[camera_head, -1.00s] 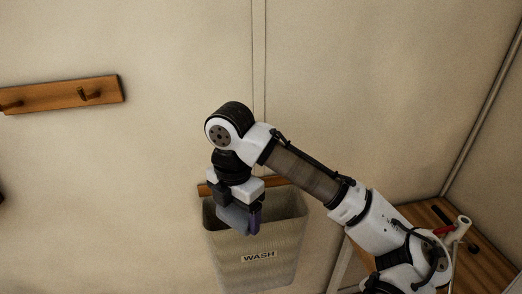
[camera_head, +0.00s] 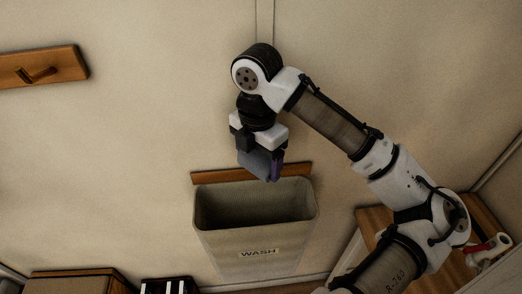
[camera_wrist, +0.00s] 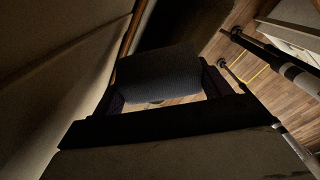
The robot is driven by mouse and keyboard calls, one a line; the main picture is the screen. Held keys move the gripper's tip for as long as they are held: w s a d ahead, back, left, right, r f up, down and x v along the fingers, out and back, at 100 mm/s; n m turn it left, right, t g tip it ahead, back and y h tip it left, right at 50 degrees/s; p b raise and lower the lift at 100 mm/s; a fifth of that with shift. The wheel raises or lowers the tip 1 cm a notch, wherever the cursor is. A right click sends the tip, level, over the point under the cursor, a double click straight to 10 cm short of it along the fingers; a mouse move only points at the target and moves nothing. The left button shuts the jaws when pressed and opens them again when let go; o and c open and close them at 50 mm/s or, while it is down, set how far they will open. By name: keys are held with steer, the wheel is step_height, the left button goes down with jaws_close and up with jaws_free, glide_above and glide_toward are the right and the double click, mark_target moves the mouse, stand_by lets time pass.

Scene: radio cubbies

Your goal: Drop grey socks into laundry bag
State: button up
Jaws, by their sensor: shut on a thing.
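The grey socks (camera_head: 258,163) are a folded grey bundle held between my gripper's fingers; they also show in the wrist view (camera_wrist: 158,72). My gripper (camera_head: 262,168) is shut on them, pointing down. The laundry bag (camera_head: 256,238) is a beige open-topped bag labelled WASH, hanging from a wooden rail on the wall. In the head view my gripper and the socks appear just above the bag's back rim. Their exact depth relative to the opening is hard to tell. The visible inside of the bag looks empty, though its bottom is hidden.
A wooden rail with pegs (camera_head: 40,68) is on the wall at upper left. A wooden surface (camera_head: 484,215) with a white and red item (camera_head: 488,248) stands at right beside my arm. A wooden-edged unit (camera_head: 70,283) is at lower left.

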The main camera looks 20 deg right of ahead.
mark_target(258, 155)
steer(key=shift+s+a+f+b, duration=0.1)
steer(key=shift+f+b, duration=0.4)
steer(key=shift+f, duration=0.2)
step_height(258, 155, down, 4)
steer(key=b, duration=0.4)
steer(key=shift+f, duration=0.25)
steer(key=o, duration=1)
steer(key=shift+r, duration=0.1)
step_height(258, 155, up, 14)
steer(key=shift+f+b, duration=0.15)
steer(key=shift+b, duration=0.25)
